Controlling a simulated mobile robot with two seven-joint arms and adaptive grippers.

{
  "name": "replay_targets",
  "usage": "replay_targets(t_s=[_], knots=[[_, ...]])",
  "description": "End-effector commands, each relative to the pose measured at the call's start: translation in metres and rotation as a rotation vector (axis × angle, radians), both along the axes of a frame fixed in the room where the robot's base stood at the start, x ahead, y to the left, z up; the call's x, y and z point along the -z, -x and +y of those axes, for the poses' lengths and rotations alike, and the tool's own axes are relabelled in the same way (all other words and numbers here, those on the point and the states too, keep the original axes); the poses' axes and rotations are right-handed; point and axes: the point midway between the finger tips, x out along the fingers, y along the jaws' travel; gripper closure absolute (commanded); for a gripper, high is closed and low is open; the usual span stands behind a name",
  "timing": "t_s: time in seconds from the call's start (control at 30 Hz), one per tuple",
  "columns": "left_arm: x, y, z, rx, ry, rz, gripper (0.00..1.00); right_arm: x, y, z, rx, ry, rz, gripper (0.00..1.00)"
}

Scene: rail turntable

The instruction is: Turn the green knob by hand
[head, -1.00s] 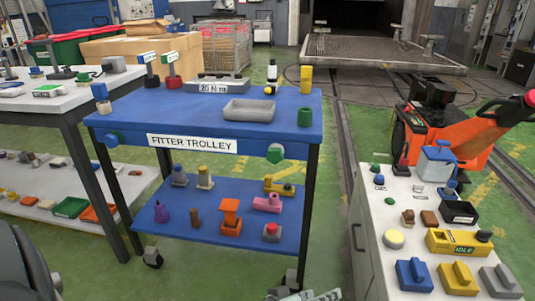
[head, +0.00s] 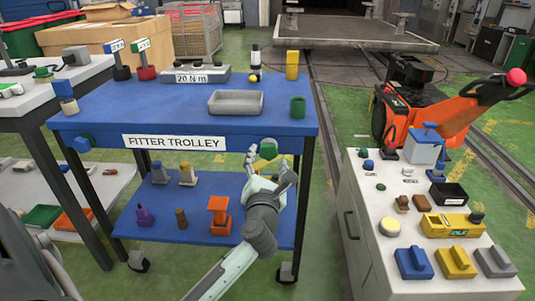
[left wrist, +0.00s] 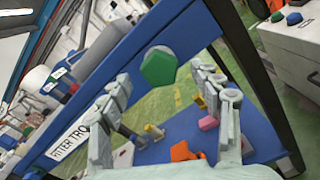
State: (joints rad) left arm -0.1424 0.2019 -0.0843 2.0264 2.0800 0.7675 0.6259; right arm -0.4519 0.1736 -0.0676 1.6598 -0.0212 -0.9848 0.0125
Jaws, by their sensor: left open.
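The green knob (head: 268,148) sits on the front edge of the blue fitter trolley (head: 290,125), right of its white label. In the left wrist view the green knob (left wrist: 159,66) is a faceted disc between and beyond the two fingers. My left gripper (head: 269,168) is open and empty, with its fingertips just below the knob in the head view. In the left wrist view the left gripper (left wrist: 160,85) has one finger to each side of the knob. Contact with the knob cannot be told. My right gripper is not in view.
A white cabinet (head: 375,255) stands to the right, with a floor gap between.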

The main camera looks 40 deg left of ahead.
Motion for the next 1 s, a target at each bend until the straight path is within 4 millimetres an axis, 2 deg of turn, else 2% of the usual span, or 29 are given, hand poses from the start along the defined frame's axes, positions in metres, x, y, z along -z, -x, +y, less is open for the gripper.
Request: replay_targets(t_s=[0.2,0.5,0.9,1.0], knots=[[0.0,-0.019,0.011,0.002,-0.001,-0.001,0.36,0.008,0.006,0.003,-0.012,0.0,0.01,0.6],[0.0,-0.021,0.012,0.001,-0.002,0.001,0.36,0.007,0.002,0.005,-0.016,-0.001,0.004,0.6],[0.0,-0.02,0.012,0.001,-0.002,0.001,0.85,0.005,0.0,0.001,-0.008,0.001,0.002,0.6],[0.0,-0.02,0.012,0.001,-0.004,0.002,0.85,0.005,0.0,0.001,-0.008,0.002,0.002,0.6]])
